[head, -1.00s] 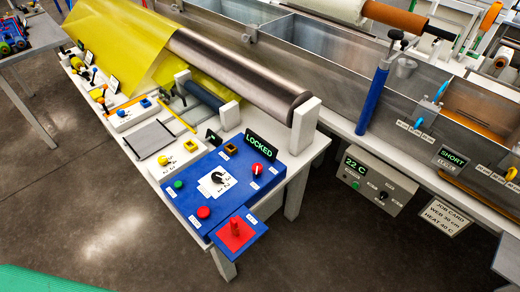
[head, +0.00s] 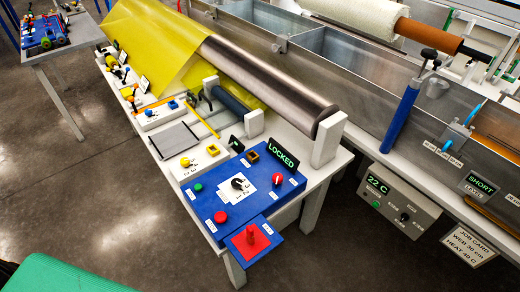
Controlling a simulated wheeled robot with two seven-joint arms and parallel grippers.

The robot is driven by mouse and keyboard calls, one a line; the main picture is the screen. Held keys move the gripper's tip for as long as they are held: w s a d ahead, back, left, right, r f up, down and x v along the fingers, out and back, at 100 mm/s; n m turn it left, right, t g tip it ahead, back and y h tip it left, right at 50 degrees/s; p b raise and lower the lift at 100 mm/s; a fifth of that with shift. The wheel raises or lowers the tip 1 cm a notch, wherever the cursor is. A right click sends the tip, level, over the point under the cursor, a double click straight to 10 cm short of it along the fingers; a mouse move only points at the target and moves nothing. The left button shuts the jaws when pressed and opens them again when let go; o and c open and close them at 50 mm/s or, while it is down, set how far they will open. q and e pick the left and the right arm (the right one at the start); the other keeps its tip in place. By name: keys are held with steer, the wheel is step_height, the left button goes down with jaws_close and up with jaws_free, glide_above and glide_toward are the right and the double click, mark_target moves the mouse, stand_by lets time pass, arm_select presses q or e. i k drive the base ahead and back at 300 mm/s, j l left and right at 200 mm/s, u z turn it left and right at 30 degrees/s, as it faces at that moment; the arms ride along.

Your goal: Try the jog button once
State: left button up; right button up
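The blue control panel (head: 262,205) sits at the near end of the white table. A sign reading LOCKED (head: 283,153) stands at the panel's back edge. Neither of my grippers is in view.
A metal roller (head: 270,85) with yellow sheet (head: 150,45) lies behind the panel. A metal bath (head: 340,60) runs along the right, with a 22 C controller (head: 400,205) below. A green surface (head: 60,275) is at lower left. Floor in front is clear.

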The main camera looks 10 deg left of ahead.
mark_target(198, 187)
steer(key=u, duration=1.05)
